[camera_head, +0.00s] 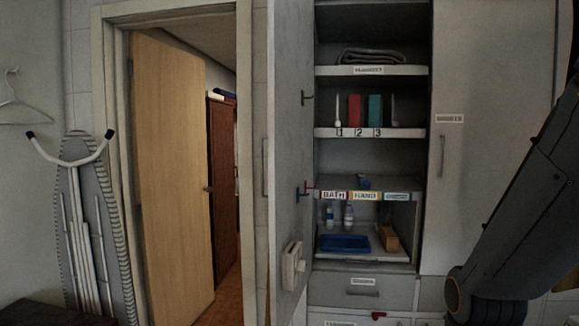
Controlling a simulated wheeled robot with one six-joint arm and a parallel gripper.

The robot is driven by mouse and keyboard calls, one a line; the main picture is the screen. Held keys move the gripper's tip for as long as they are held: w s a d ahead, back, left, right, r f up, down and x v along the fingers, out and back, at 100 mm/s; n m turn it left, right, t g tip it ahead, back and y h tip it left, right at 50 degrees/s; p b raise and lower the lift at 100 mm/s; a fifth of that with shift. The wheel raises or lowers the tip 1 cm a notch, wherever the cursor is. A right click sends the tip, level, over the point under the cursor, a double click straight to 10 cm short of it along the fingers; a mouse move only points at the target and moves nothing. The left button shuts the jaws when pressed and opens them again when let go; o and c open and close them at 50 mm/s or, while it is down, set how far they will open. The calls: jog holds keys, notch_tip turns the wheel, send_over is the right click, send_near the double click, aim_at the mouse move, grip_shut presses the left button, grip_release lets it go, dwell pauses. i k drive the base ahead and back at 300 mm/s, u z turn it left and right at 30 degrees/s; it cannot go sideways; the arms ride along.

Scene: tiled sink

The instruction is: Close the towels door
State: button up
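A tall grey cabinet door (288,130) stands open at the left side of an open shelf cabinet (371,160), near the middle of the view. I see its inner face at a steep angle, with small hooks and a white holder on it. No towels label is readable on it. A long handle (265,167) shows at its left edge. The shelves beside it are exposed. A dark arm link of mine reaches in from the right edge, in front of the closed right-hand door. My gripper is not in view.
The labelled right-hand door (470,220) is shut. Drawers (360,290) lie below the shelves. Shelves hold a folded dark cloth (370,56), bottles (348,217) and a blue tray (343,243). At left are a wooden room door (170,170) standing ajar and an ironing board (95,230).

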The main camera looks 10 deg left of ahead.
aim_at(291, 42)
jog(key=z, duration=0.05)
jog(key=k, duration=0.55)
jog(key=u, duration=1)
jog(key=i, duration=0.65)
jog(key=u, duration=0.8)
jog(key=i, duration=1.35)
jog(key=z, duration=0.55)
